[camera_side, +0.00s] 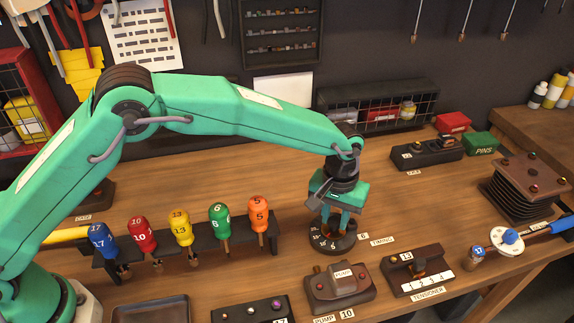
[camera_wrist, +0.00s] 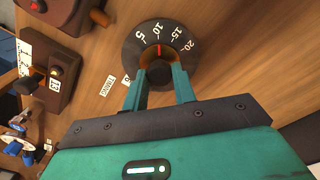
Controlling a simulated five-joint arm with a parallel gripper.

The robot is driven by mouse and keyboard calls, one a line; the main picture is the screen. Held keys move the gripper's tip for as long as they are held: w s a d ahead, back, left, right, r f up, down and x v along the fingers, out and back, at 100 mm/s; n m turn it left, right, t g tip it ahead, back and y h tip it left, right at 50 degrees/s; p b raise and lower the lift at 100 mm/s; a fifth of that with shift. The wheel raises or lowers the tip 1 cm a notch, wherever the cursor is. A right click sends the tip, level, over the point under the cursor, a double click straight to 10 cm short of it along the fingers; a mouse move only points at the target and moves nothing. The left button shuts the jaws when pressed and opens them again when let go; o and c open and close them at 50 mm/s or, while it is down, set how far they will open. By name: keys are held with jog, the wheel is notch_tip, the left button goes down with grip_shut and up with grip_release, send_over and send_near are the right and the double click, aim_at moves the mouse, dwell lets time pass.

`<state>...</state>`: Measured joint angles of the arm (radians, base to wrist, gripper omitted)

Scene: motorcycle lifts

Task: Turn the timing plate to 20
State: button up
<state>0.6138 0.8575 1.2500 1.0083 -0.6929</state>
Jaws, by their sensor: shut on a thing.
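The timing plate (camera_wrist: 128,58) is a dark round disc with white marks 5, 10, 15 and 20 along its far edge in the wrist view. It also shows at the bench's middle in the side view (camera_side: 345,244), beside a TIMING label (camera_side: 382,240). A red line on an orange-brown inner part (camera_wrist: 158,51) points toward the 10. My gripper (camera_wrist: 160,76) is shut on the dark central knob (camera_wrist: 160,83) of the plate. In the side view my gripper (camera_side: 334,226) points straight down onto the plate. Its fingers hide part of the plate.
A rack of coloured numbered drivers (camera_side: 190,245) stands left of the plate. The pump block (camera_side: 339,287) and tensioner block (camera_side: 418,272) are close in front. A wire basket (camera_side: 380,105) is behind. A blue-handled tool with a white dial (camera_side: 507,240) lies at right.

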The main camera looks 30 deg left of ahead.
aim_at(335, 219)
jog(key=shift+a+m, duration=0.1)
jog(key=shift+m, duration=0.3)
jog(key=m, duration=1)
jog(key=shift+w+a+m+g, duration=0.1)
jog(key=shift+m+g, duration=0.2)
jog(key=o, duration=1)
jog(key=shift+r, duration=3.9)
